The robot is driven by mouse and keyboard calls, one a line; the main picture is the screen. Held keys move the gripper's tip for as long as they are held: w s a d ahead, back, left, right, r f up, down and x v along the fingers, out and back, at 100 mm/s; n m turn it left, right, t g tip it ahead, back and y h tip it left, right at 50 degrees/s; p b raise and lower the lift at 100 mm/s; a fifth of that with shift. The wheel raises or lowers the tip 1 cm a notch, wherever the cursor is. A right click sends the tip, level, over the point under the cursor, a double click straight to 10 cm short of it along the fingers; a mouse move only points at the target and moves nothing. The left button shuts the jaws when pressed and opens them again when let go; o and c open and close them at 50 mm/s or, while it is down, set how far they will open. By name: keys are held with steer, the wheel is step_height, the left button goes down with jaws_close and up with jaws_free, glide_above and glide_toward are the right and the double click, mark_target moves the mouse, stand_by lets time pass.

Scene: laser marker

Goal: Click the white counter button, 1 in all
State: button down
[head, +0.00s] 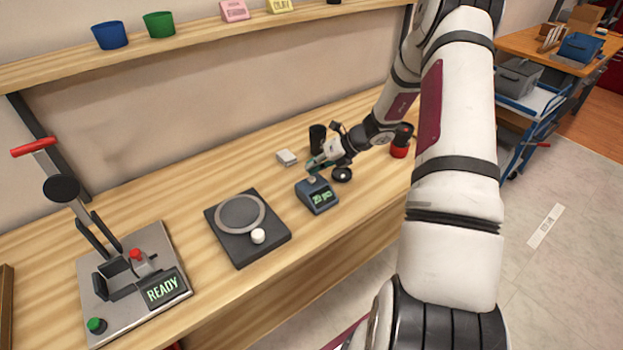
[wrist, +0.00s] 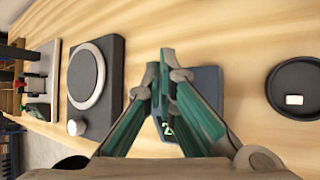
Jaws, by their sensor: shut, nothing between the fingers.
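The blue counter box (head: 318,197) stands on the bench, with a lit green display on its sloped front. A small pale button (head: 311,179) shows on its top. My gripper (head: 312,168) is shut and empty, with its teal fingertips just above or at that button; I cannot tell whether they touch. In the wrist view my gripper (wrist: 167,55) covers much of the counter box (wrist: 210,85), and its button is hidden behind the fingers. Part of a green digit shows between the fingers.
A dark turntable plate (head: 240,255) with a white knob (head: 258,236) lies left of the counter. A lever press (head: 130,300) reading READY stands farther left. A dark round dish (wrist: 296,88) holding a small white piece lies close by. A small white box (head: 287,158) sits behind.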

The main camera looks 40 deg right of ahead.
mark_target(313, 177)
steer(key=shift+f, duration=0.1)
steer(key=shift+f, duration=0.3)
steer(key=shift+f+b, duration=0.45)
steer(key=shift+f, duration=0.1)
stand_by(0.7)
steer(key=shift+r, duration=0.1)
steer(key=shift+r+p, duration=0.35)
steer(key=shift+r, duration=0.5)
steer(key=shift+r+p, duration=0.8)
steer(key=shift+r, duration=1.7)
